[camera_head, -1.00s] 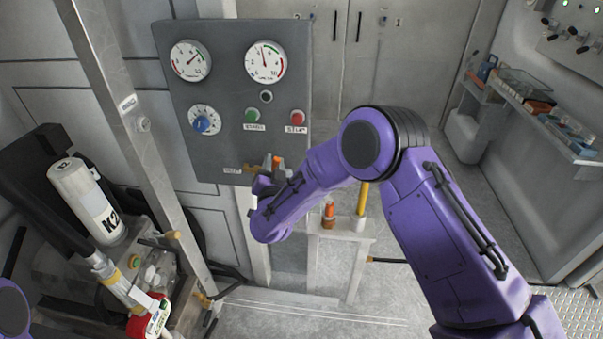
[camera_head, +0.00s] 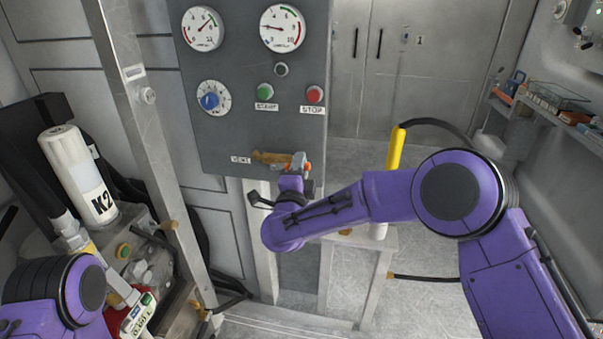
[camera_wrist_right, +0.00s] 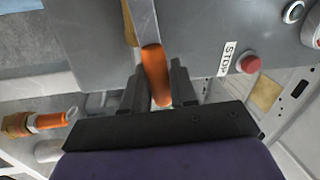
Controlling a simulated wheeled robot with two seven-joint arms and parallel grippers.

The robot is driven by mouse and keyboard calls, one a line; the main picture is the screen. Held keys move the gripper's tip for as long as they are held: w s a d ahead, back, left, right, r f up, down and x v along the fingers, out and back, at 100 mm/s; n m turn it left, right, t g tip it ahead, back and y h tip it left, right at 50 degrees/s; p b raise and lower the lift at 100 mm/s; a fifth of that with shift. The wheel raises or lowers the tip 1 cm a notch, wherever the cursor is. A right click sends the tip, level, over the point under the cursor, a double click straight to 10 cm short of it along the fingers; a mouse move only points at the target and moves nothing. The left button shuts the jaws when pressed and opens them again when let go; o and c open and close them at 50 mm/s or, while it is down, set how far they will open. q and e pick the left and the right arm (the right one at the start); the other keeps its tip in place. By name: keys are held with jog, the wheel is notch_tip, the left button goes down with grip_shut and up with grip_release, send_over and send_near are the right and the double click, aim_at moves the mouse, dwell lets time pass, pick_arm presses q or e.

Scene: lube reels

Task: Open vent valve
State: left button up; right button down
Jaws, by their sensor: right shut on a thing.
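The vent valve (camera_head: 270,157) is a brass-coloured fitting at the lower edge of the grey control panel (camera_head: 222,140), beside a small VENT label. Its orange handle (camera_head: 298,164) is at the fitting's right end. My right gripper (camera_head: 293,180) is just below the panel and shut on the orange handle. In the right wrist view the handle (camera_wrist_right: 155,75) stands between the two dark fingers (camera_wrist_right: 158,88). The fingers partly hide the handle in the head view. My left arm shows at the lower left, but its gripper is out of view.
A metal post (camera_head: 150,130) stands left. A low stand (camera_head: 350,270) with a yellow-handled tool (camera_head: 396,150) is behind my right arm.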

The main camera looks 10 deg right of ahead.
jog(key=shift+f+m+h+b, duration=0.3)
jog(key=shift+f+m+b, duration=0.35)
jog(key=shift+m+b, duration=0.5)
jog(key=c, duration=1)
grip_release()
jog(key=shift+c, duration=0.2)
jog(key=v, duration=1)
jog(key=shift+s+b, duration=0.25)
jog(key=shift+b, duration=0.15)
jog(key=shift+a, duration=0.15)
